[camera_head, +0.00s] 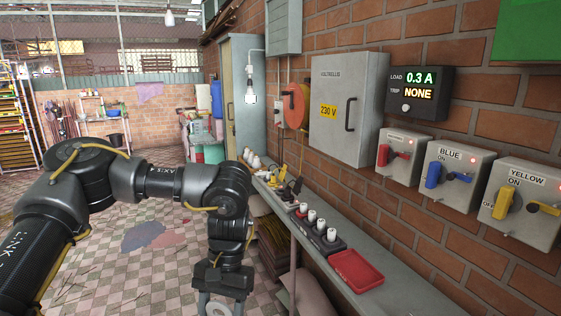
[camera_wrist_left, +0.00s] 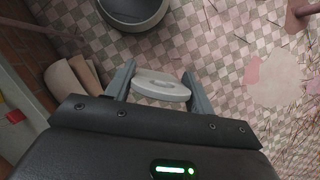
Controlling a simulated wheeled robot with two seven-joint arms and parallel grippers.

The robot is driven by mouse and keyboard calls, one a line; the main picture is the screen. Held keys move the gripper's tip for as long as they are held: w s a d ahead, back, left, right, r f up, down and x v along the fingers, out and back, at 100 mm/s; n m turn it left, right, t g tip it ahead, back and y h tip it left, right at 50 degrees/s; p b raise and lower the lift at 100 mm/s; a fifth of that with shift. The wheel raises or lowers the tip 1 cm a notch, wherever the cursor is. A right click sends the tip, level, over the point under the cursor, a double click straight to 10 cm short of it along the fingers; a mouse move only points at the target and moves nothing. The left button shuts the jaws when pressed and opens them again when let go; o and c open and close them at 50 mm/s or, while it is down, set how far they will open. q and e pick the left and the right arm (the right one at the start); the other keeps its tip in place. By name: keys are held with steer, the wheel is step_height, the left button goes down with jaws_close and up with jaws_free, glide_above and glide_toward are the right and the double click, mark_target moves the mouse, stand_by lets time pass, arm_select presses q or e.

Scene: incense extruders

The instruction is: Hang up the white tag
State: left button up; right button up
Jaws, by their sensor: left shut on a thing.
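The white tag (camera_wrist_left: 162,82) is a pale oval disc with a raised ring-like mark near its middle. My left gripper (camera_wrist_left: 160,88) is shut on it, one finger at each side. In the head view my left gripper (camera_head: 219,296) points down at the bottom edge, left of the shelf, with part of the pale tag (camera_head: 216,308) showing between its fingers. The picture's edge cuts off the rest. On the brick wall at the right are the red switch box (camera_head: 400,150), the blue switch box (camera_head: 457,173) and the yellow switch box (camera_head: 526,196). My right gripper is out of view.
A narrow grey shelf (camera_head: 390,296) runs below the switches. It bears a red tray (camera_head: 355,270) and a dark rack (camera_head: 318,236) with several white-topped pieces. A grey cabinet (camera_head: 345,105) and a load display (camera_head: 418,93) are on the wall. Checkered floor lies left of the shelf.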

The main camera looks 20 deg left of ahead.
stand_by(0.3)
arm_select(q)
step_height(320, 180, down, 16)
steer(key=shift+w+d, duration=0.15)
